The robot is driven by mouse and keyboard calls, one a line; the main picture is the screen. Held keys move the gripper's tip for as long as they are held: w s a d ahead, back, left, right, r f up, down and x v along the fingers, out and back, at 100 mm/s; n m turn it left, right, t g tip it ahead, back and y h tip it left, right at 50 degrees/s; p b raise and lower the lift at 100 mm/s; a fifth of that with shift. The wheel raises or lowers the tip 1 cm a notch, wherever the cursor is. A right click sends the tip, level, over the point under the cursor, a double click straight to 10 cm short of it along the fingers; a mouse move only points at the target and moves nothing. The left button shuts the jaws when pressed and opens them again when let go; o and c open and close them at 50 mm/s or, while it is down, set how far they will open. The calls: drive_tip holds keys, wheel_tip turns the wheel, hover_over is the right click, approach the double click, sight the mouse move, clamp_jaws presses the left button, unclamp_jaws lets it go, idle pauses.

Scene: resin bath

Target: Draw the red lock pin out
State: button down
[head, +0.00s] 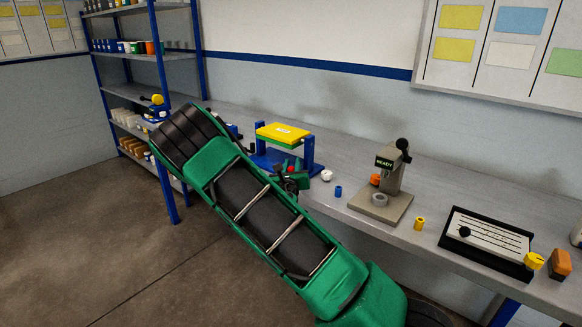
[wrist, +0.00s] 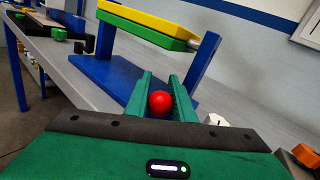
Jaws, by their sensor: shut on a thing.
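The red lock pin shows as a round red ball knob (wrist: 160,102) between the two green fingers of my gripper (wrist: 160,100) in the wrist view. My gripper is shut on this knob. The pin's shaft is hidden behind the knob and fingers. In the head view a bit of red (head: 291,162) shows by my gripper (head: 293,175), in front of the blue stand (head: 307,150) with a yellow and green plate (head: 284,133) on top. In the wrist view the blue base (wrist: 118,82) lies just beyond the fingers. I cannot tell whether the pin still sits in the stand.
On the grey bench (head: 235,118), right of the stand, are a white nut-like part (head: 327,175), a blue piece (head: 338,191), a press marked READY (head: 390,175), a yellow piece (head: 419,224) and a black-framed tray (head: 449,246). A blue shelf rack (head: 166,165) stands at the left.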

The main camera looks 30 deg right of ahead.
drive_tip(key=shift+s+a, duration=0.25)
drive_tip(key=shift+a, duration=0.5)
drive_tip(key=c, duration=1.8)
unclamp_jaws()
drive_tip(key=v, duration=1)
drive_tip(key=shift+s+a, duration=0.2)
drive_tip(key=shift+s, duration=0.1)
